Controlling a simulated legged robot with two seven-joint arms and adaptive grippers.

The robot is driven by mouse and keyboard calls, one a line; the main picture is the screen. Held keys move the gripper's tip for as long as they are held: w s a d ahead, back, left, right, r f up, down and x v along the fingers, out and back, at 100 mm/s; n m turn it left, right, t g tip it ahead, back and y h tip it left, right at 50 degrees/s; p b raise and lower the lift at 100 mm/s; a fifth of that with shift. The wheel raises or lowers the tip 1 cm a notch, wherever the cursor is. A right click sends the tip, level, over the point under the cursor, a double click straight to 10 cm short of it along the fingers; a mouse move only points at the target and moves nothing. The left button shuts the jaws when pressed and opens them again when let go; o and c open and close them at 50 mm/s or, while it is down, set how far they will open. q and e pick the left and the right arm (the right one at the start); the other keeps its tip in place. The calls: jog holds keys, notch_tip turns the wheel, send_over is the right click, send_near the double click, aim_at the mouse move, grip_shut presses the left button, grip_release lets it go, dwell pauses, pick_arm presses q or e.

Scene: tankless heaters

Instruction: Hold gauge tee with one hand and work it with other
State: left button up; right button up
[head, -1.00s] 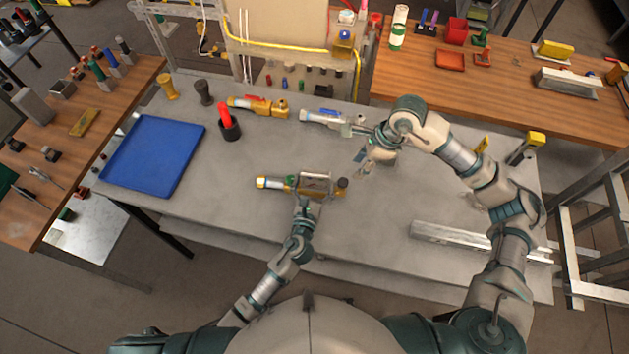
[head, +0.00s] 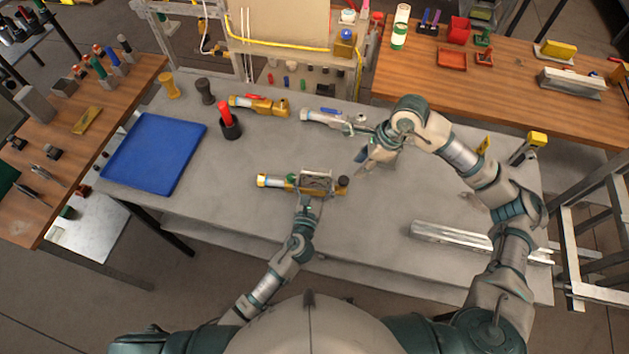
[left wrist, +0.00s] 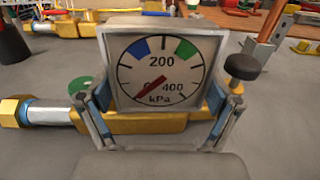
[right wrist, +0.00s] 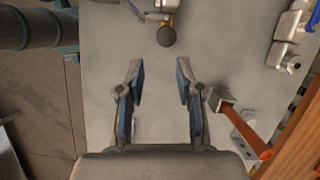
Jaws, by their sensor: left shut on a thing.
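The gauge tee (head: 270,182) is a brass body lying across the middle of the grey bench, with a square kPa dial (left wrist: 161,70), a green disc (left wrist: 80,86) and a black knob (left wrist: 243,67) at its right end. My left gripper (head: 314,186) is shut on it, with one finger on each side of the dial housing in the left wrist view. The dial's red needle points lower left. My right gripper (right wrist: 161,78) is open and empty, to the right of the tee and apart from it. The black knob (right wrist: 166,36) shows ahead of its fingers.
A brass valve (head: 262,106) and a silver valve (head: 322,117) lie behind the tee. A blue tray (head: 152,155) and a red-handled item in a black cup (head: 229,124) are at left. A metal rail (head: 450,236) lies front right. Bench around the tee is clear.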

jog(key=c, duration=0.4)
jog(key=shift+w+a+r+m, duration=0.1)
jog(key=shift+a+r+m, duration=0.1)
jog(key=shift+m, duration=0.4)
grip_shut()
jog(key=a+r+m+h, duration=0.1)
jog(key=r+m+h, duration=0.1)
jog(key=m, duration=0.7)
jog(key=w+a+r+m+h, duration=0.1)
jog(key=a+r+m+h, duration=0.1)
jog(key=m, duration=0.8)
jog(key=shift+w+r+g, duration=0.25)
jog(key=shift+r+g, duration=0.05)
jog(key=shift+r, duration=0.45)
